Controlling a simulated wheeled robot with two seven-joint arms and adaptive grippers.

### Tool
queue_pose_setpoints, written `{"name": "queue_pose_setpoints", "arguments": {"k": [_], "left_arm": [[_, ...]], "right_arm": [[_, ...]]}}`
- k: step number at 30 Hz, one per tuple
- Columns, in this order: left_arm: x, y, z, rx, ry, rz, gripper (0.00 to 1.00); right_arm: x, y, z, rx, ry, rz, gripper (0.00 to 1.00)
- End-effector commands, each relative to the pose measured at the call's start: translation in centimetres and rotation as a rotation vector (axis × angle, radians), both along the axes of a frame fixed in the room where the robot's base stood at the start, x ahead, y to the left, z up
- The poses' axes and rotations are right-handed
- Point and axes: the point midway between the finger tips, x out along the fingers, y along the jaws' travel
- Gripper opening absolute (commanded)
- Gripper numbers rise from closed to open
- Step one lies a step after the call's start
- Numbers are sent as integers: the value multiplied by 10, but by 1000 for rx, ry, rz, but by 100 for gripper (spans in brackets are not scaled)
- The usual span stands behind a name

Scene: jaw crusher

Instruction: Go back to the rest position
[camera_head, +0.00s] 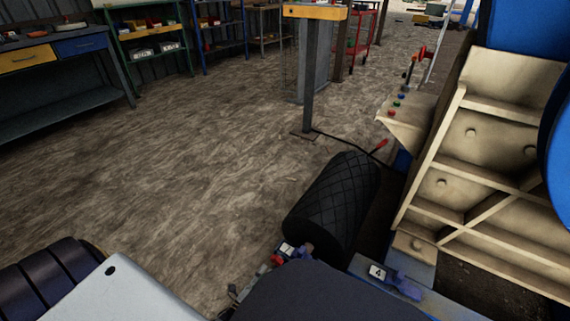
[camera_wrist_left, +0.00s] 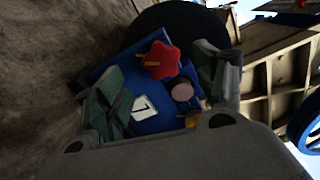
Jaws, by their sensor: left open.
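My left gripper (camera_wrist_left: 163,88) is open in the left wrist view. One finger is on each side of a blue box with a red star-shaped knob (camera_wrist_left: 162,59) and a white label marked 7 (camera_wrist_left: 142,107). I cannot tell whether the fingers touch it. In the head view the red knob (camera_head: 277,260) shows small at the bottom, beside a dark part of my arm that hides most of the gripper. My right gripper is in neither view.
A black ribbed cylinder (camera_head: 335,205) lies just beyond the knob. The beige crusher frame (camera_head: 480,160) and a button panel (camera_head: 402,110) stand at right. A blue part with label 4 (camera_head: 377,272) is near.

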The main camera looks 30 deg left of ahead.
Motion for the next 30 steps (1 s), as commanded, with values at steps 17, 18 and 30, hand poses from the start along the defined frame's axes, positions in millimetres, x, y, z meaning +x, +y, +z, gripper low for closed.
{"name": "queue_pose_setpoints", "arguments": {"k": [17,18,30], "left_arm": [[13,0,4,-168,94,36,71],[15,0,5,-203,112,43,71],[27,-17,19,-590,312,138,71]], "right_arm": [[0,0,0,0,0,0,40],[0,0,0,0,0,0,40],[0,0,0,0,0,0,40]]}}
